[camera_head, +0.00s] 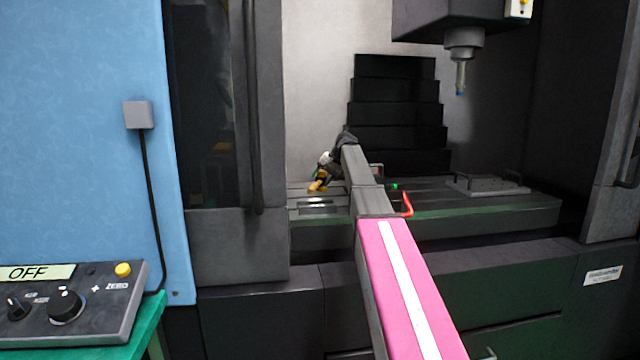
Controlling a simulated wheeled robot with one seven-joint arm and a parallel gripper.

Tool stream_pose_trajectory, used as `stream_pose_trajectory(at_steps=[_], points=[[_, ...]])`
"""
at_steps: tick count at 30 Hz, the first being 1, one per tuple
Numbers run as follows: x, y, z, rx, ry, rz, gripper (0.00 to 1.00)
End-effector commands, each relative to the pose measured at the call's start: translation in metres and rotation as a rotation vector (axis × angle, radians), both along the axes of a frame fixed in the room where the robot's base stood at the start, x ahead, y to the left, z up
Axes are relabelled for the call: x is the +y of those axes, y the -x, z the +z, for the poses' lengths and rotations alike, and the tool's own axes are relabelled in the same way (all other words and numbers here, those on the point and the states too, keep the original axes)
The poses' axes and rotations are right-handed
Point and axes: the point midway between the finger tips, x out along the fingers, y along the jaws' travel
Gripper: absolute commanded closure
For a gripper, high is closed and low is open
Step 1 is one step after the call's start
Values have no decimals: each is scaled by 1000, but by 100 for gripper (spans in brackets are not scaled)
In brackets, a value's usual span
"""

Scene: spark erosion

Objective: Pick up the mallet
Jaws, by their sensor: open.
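My arm reaches forward into the machine, and its wrist bends down over the left part of the machine table (480,208). My gripper (319,184) hangs low over that table, small and partly hidden by my own wrist; it is open. A small orange-yellow patch shows at its tip, and I cannot tell whether it belongs to the gripper or to something on the table. I cannot make out the mallet for certain; my arm covers the middle of the table.
A red bent piece (407,204) shows just right of my arm. A flat fixture (487,186) lies on the table's right side. The spindle (461,75) hangs above. The door frame (240,110) stands at left. A control box (70,300) is at lower left.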

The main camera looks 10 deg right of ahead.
Motion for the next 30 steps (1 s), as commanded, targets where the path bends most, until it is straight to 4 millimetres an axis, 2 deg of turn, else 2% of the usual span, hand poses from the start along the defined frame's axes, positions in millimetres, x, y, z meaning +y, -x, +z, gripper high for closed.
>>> stream_pose_trajectory(at_steps=[5, 12, 17, 26, 30], points=[[10, -5, -18, 0, 0, 0, 47], [11, -6, -20, -1, 0, -1, 47], [11, -6, -19, 0, 0, 0, 99], [11, -6, -19, -1, 0, -1, 100], [11, -6, -13, -2, 0, 0, 100]])
